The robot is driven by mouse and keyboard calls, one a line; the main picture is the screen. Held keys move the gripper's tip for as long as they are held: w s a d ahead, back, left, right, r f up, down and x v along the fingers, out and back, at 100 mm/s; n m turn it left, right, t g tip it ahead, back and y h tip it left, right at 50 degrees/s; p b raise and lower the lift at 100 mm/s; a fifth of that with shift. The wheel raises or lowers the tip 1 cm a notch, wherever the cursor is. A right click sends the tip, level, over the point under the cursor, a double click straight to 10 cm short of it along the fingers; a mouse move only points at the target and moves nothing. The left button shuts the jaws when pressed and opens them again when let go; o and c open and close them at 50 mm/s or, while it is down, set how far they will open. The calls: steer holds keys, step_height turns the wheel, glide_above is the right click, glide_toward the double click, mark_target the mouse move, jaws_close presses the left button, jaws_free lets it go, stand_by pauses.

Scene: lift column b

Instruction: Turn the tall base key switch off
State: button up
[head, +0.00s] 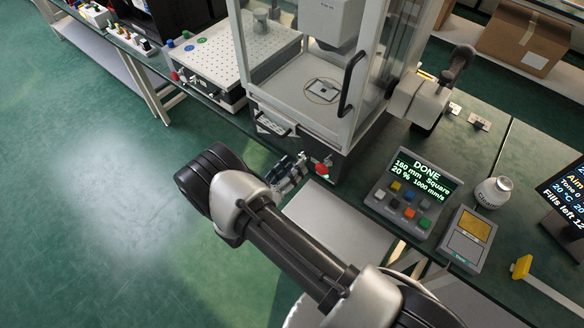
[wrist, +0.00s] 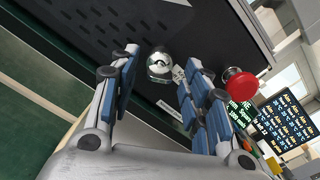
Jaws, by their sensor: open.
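A round silver key switch (wrist: 159,66) sits on the dark front face of the machine's base (wrist: 110,22) in the wrist view. A small pale label lies beside it and another lies below it. My gripper (wrist: 161,72) is open, with its blue-padded fingers to either side of the switch in the picture. I cannot tell whether they reach past it. No contact shows. In the head view my gripper (head: 290,172) is near the front of the base, and the switch cannot be made out there.
A red mushroom button (wrist: 240,85) sticks out close to the right finger; it also shows in the head view (head: 322,169). A control panel reading DONE (head: 412,190) stands to the right on the bench. A glass-walled enclosure with a handle (head: 350,82) stands above the base.

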steer(key=shift+w+d, duration=0.15)
steer(key=shift+w, duration=0.05)
steer(key=shift+c, duration=0.5)
